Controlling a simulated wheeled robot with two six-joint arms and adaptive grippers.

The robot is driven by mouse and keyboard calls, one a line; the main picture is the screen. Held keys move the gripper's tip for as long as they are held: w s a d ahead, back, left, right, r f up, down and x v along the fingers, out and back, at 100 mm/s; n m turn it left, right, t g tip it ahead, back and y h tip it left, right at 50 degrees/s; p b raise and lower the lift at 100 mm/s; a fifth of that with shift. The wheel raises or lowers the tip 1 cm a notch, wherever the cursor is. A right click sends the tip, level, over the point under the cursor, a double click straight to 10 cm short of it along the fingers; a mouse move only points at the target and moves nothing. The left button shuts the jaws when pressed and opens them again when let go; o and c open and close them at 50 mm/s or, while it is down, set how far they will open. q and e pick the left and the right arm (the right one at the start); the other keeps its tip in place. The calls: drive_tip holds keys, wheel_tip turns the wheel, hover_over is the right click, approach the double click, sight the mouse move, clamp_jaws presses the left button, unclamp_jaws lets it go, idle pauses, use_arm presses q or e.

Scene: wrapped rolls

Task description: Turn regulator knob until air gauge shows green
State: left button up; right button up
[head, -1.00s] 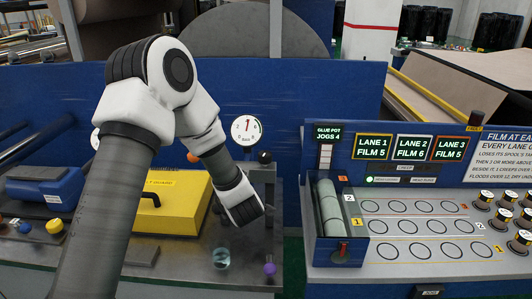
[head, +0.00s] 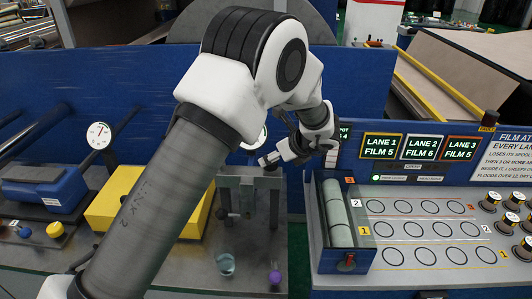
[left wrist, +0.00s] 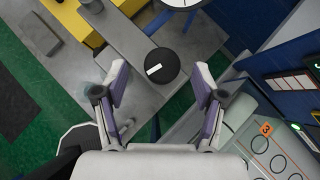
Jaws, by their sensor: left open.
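The regulator knob (left wrist: 162,66) is a dark round disc with a white mark, on a grey bracket in the left wrist view. My left gripper (left wrist: 161,82) is open, with one finger on each side of the knob in that picture; no contact shows. In the head view the left gripper (head: 285,150) is above the grey stand at the bench's right end, and the knob cannot be made out there. A white dial (head: 263,139) behind it is mostly hidden by my arm, and only its edge shows in the left wrist view (left wrist: 181,2). Its reading cannot be read. My right gripper is not in view.
A yellow box (head: 115,200) and a second white dial (head: 98,135) are to the left. A glass (head: 225,264) and a purple-topped item (head: 275,277) stand at the bench front. The lane panel (head: 425,205) with rolls is to the right.

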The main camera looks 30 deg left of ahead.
use_arm(q)
drive_tip(key=shift+w+a+f+p, duration=0.15)
drive_tip(key=shift+f+p, duration=0.1)
drive_tip(key=shift+f, duration=0.1)
drive_tip(key=shift+w+a+f+p, duration=0.1)
drive_tip(key=shift+f+p, duration=0.15)
drive_tip(key=shift+f, duration=0.1)
drive_tip(key=x, duration=0.2)
drive_tip(key=shift+w+a+f, duration=0.2)
drive_tip(key=shift+a+f, duration=0.15)
drive_tip(key=shift+a, duration=0.2)
drive_tip(key=shift+s+d+r, duration=0.15)
drive_tip(key=shift+d+r, duration=0.05)
drive_tip(key=shift+r, duration=0.05)
drive_tip(key=c, duration=0.5)
drive_tip(key=shift+d+r, duration=0.1)
drive_tip(key=shift+d, duration=0.1)
drive_tip(key=c, duration=0.6)
drive_tip(key=shift+c, duration=0.2)
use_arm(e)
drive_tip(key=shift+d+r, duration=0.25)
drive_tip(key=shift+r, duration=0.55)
